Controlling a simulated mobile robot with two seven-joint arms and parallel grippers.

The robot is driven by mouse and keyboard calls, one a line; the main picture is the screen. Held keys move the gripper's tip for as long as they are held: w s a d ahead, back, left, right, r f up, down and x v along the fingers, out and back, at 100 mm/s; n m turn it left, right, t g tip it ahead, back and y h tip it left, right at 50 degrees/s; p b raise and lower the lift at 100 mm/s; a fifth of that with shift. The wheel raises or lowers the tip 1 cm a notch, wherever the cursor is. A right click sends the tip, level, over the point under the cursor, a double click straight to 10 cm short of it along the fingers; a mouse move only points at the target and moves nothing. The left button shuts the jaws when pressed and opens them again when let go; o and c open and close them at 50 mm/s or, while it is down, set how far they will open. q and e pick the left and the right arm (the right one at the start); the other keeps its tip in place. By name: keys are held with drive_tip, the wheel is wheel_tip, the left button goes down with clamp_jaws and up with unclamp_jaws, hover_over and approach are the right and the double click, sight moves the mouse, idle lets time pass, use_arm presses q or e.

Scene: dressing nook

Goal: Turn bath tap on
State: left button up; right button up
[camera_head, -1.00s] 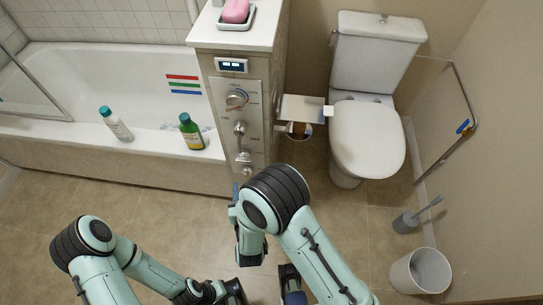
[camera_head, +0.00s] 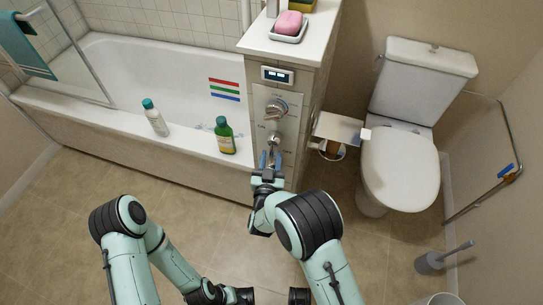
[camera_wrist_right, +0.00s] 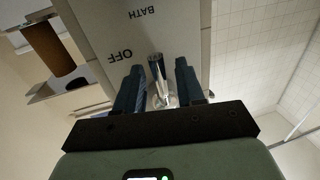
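The bath control panel (camera_head: 291,103) is on the end of the tiled half wall. It has a round dial (camera_head: 276,109) at the top and a chrome tap lever (camera_head: 273,143) below, with ON on its left and OFF on its right. In the right wrist view the lever (camera_wrist_right: 157,75) stands between the two dark fingers of my right gripper (camera_wrist_right: 158,88), with gaps on both sides. BATH and OFF show upside down there. My right gripper (camera_head: 271,160) is open around the lever. My left arm is low; its gripper (camera_head: 236,296) is at the bottom edge, its fingers unclear.
The bathtub (camera_head: 175,85) is left of the half wall, with a white bottle (camera_head: 156,121) and a green bottle (camera_head: 224,138) on its rim. A paper holder (camera_head: 338,127) and toilet (camera_head: 400,165) are to the right. The floor at left is clear.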

drive_tip(key=shift+w, duration=0.6)
clamp_jaws()
use_arm(q)
drive_tip(key=shift+f, duration=0.1)
